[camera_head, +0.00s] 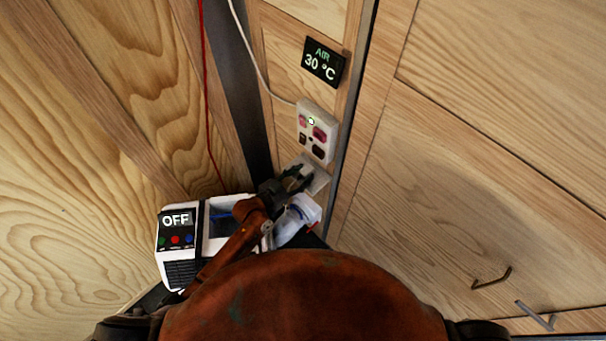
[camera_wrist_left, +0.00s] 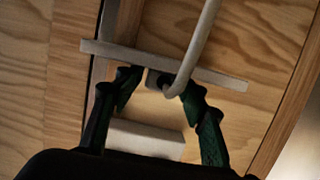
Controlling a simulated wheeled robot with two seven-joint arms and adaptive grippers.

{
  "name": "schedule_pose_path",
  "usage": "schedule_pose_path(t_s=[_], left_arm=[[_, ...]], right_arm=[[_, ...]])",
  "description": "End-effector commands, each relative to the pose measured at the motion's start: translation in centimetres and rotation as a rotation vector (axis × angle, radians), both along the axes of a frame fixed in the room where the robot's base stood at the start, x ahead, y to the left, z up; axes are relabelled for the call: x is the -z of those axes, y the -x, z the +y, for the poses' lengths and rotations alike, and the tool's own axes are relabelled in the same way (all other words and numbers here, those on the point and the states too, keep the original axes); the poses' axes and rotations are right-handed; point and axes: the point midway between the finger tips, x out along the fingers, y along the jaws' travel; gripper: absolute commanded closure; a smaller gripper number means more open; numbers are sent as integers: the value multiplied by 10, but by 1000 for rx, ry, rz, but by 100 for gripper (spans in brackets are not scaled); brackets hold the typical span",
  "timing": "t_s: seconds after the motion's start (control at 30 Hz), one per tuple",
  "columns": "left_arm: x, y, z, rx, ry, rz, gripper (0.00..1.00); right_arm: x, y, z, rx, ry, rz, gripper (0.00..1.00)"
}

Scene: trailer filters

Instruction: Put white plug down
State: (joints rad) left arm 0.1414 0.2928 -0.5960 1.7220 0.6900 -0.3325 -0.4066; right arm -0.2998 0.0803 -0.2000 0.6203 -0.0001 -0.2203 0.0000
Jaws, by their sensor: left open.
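My left gripper (camera_head: 298,176) is open beside a small pale shelf plate (camera_head: 320,178) low on the wall. In the left wrist view, its two dark green fingers (camera_wrist_left: 158,92) stand apart at the same plate (camera_wrist_left: 222,78). A small grey-white piece, apparently the white plug (camera_wrist_left: 153,79), sits at the plate between the fingertips, with a thick white cable (camera_wrist_left: 204,40) curving down to it. I cannot tell whether a finger touches it. In the head view the gripper hides the plug. My right gripper is not in view.
A white socket box (camera_head: 317,132) with pink and dark sockets is above the gripper, under a temperature display (camera_head: 324,62). A white device (camera_head: 178,245) reading OFF stands at left. A translucent white object (camera_head: 297,219) is below the gripper. A red cable (camera_head: 206,90) hangs behind.

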Motion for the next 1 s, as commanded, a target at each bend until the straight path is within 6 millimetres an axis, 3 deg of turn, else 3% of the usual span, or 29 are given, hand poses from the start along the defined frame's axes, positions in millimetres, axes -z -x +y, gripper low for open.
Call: schedule_pose_path(t_s=[0.03, 0.17, 0.7, 1.0], left_arm=[[8, 3, 4, -2, -10, 17, 57], [-5, 3, 4, -2, -9, 16, 57], [-33, 74, 74, 0, -8, 8, 57], [-38, 83, 84, -1, -3, 5, 57]], right_arm=[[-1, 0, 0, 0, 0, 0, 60], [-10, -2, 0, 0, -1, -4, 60], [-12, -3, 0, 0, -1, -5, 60], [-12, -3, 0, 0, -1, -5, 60]])
